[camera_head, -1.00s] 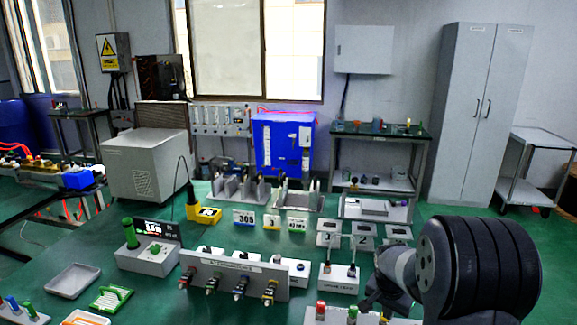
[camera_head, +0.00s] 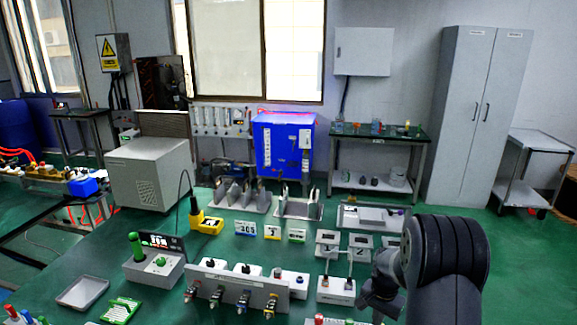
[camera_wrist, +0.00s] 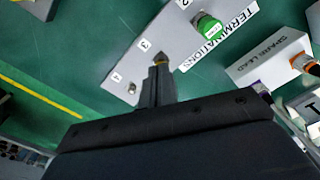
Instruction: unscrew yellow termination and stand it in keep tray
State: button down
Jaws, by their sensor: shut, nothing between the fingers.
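My gripper (camera_wrist: 158,72) is shut in the wrist view, its fingers over the grey terminations plate (camera_wrist: 122,66). A small yellow-brown tip (camera_wrist: 161,58) shows just at the fingertips; I cannot tell whether it is the yellow termination or a stud. A green capped termination (camera_wrist: 208,28) stands beside it on the plate. I cannot tell which tray is the keep tray; a shallow grey tray (camera_head: 82,292) lies at left.
The spare lead box (camera_wrist: 272,60) is close to the gripper's right in the wrist view.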

jog(key=shift+f+b, duration=2.15)
jog(key=shift+f, duration=1.4)
jog(key=shift+w+d, duration=0.15)
jog(key=shift+w, duration=0.05)
jog(key=shift+s+d+r+b, duration=0.1)
jog(key=shift+s+d+b, duration=0.3)
jog(key=shift+b, duration=0.85)
jog(key=shift+s+a, duration=0.15)
jog(key=shift+s, duration=0.1)
jog(key=shift+a+r+p, duration=0.1)
jog(key=shift+r+p, duration=1.5)
jog(key=shift+r, duration=1.35)
jog(key=shift+s, duration=0.1)
